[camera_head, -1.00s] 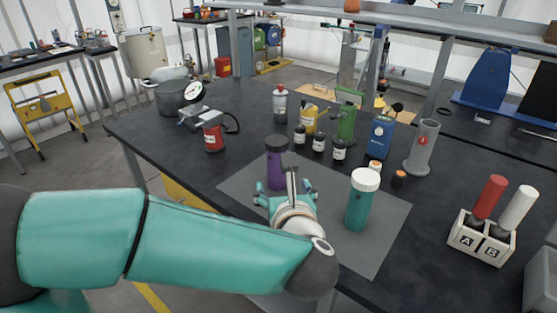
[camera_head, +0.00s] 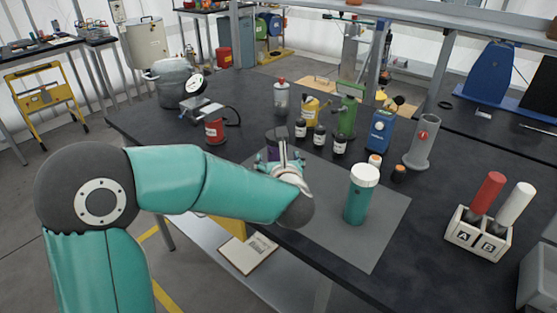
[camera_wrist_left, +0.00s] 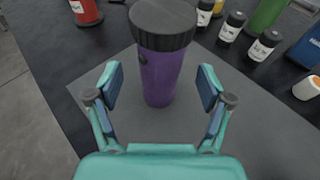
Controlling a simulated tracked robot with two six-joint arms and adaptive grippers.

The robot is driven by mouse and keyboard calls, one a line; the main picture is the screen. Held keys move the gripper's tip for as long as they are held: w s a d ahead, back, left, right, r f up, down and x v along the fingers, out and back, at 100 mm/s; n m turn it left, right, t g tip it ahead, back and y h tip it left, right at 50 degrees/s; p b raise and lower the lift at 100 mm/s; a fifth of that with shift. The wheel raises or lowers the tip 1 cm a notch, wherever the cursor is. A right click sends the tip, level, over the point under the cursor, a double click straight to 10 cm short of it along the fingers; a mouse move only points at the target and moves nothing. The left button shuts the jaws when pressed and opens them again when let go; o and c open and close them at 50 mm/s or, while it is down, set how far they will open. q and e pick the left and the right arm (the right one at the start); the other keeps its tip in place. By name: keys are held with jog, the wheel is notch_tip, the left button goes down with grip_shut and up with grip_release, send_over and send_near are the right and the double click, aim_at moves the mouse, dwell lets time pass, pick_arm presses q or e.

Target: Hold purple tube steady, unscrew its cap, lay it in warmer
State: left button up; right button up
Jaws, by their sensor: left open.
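The purple tube (camera_wrist_left: 160,78) stands upright on the grey mat (camera_head: 378,222), with its dark ribbed cap (camera_wrist_left: 163,24) on. In the head view the tube's cap (camera_head: 277,134) shows, while my gripper hides most of its body. My left gripper (camera_wrist_left: 160,90) is open, its two fingers apart on either side of the tube's lower body with gaps to it; it also shows in the head view (camera_head: 283,158). A teal tube with a white cap (camera_head: 359,196) stands on the mat to the right. No warmer can be made out for certain. My right gripper is not in view.
A white rack marked A and B (camera_head: 479,236) holds a red and a white piece at the right. Several small dark bottles (camera_head: 319,136) stand behind the mat. A red canister (camera_head: 214,131) stands at the left. The mat's front right is clear.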

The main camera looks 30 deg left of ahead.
aim_at(278, 157)
pick_arm(q)
jog(key=x, duration=0.4)
jog(key=shift+p, duration=0.4)
jog(key=c, duration=1.4)
jog(key=shift+o, duration=0.2)
jog(key=shift+r, duration=0.1)
notch_tip(278, 157, up, 20)
jog(key=p, duration=0.2)
jog(key=shift+p, duration=0.3)
jog(key=o, duration=0.7)
grip_shut()
